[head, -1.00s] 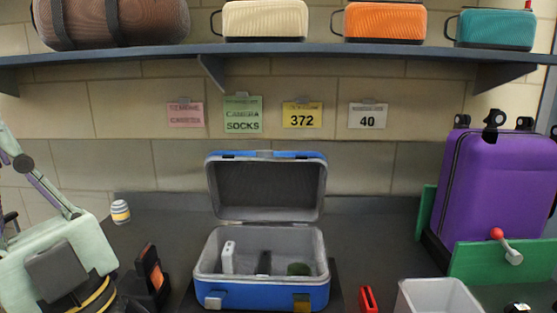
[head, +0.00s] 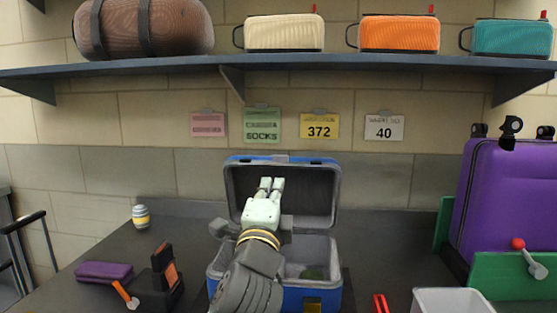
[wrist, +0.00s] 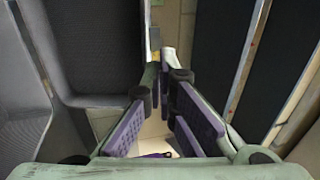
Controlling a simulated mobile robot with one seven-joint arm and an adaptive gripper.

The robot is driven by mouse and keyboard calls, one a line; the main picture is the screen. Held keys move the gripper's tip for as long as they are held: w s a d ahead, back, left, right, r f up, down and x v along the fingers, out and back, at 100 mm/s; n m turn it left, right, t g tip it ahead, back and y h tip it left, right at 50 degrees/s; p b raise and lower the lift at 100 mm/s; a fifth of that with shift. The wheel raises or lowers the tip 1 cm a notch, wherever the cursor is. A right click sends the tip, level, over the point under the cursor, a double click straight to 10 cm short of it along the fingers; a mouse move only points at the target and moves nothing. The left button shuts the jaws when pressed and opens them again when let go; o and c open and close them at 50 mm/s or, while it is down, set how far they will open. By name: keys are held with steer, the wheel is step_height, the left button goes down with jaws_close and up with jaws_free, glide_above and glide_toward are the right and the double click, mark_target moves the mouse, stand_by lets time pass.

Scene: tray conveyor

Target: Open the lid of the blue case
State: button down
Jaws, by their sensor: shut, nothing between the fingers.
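The blue case (head: 330,297) stands on the counter with its lid (head: 318,188) raised and leaning back near the wall. The lid's grey lining faces me. My gripper (head: 272,184) is in front of the open lid, its fingers pointing up and away. It is shut and empty. Its purple-padded fingers (wrist: 163,62) also show in the wrist view, with dark and grey surfaces on both sides. I cannot tell whether it touches the lid. My arm hides the left part of the case's base.
A dark shelf (head: 290,63) with bags hangs above. A purple suitcase (head: 510,205) stands at right behind a green panel (head: 515,280). A white bin (head: 420,302) and a red item (head: 380,304) lie right of the case. A phone stand (head: 160,290) and purple pouch (head: 104,271) are left.

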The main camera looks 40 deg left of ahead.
mark_target(279, 159)
steer(key=p+x, duration=0.3)
steer(key=x, duration=0.8)
steer(key=shift+d+r+p, duration=0.1)
steer(key=shift+r+p, duration=0.05)
steer(key=shift+p, duration=0.25)
steer(key=shift+w+a+r, duration=0.15)
steer(key=shift+w+a, duration=0.05)
steer(key=shift+w, duration=0.2)
steer(key=x, duration=0.3)
steer(key=f+x, duration=0.1)
steer(key=x, duration=0.5)
steer(key=shift+w+a+f, duration=0.1)
steer(key=shift+w+f, duration=0.05)
steer(key=shift+w, duration=0.1)
steer(key=shift+w+a, duration=0.55)
steer(key=shift+w, duration=0.2)
steer(key=shift+d+p, duration=0.1)
steer(key=shift+p, duration=0.2)
